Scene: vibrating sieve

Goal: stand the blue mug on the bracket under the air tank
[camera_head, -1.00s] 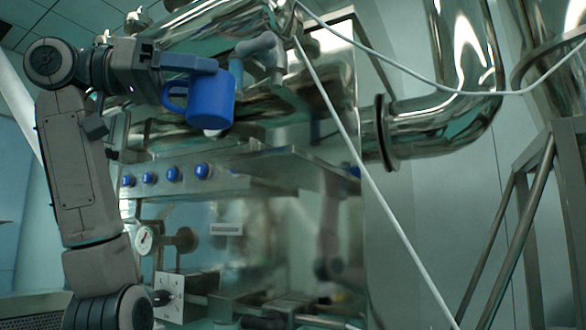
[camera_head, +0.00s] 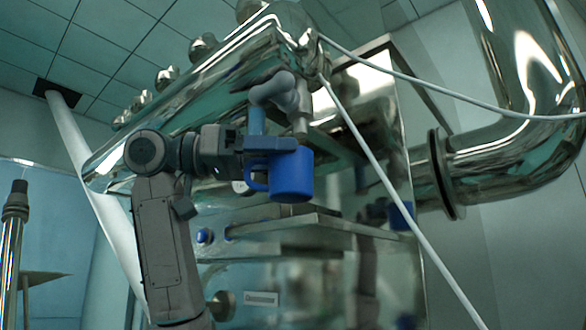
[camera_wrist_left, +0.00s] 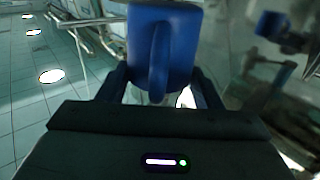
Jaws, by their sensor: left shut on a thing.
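The blue mug (camera_head: 290,178) hangs upright in my left gripper (camera_head: 272,144), which is shut on it near the rim. Its handle points left in the head view. In the left wrist view the mug (camera_wrist_left: 163,48) sits between the two fingers, handle toward the camera. The mug's base appears just above the ledge in the picture, but I cannot tell the gap in depth. My right gripper is not in view.
A grey pipe fitting (camera_head: 276,92) hangs close above the gripper. A white cable (camera_head: 380,185) runs down to the right of the mug. A shiny cabinet wall with blurred reflections stands behind. Blue knobs (camera_head: 204,236) sit at the ledge's left.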

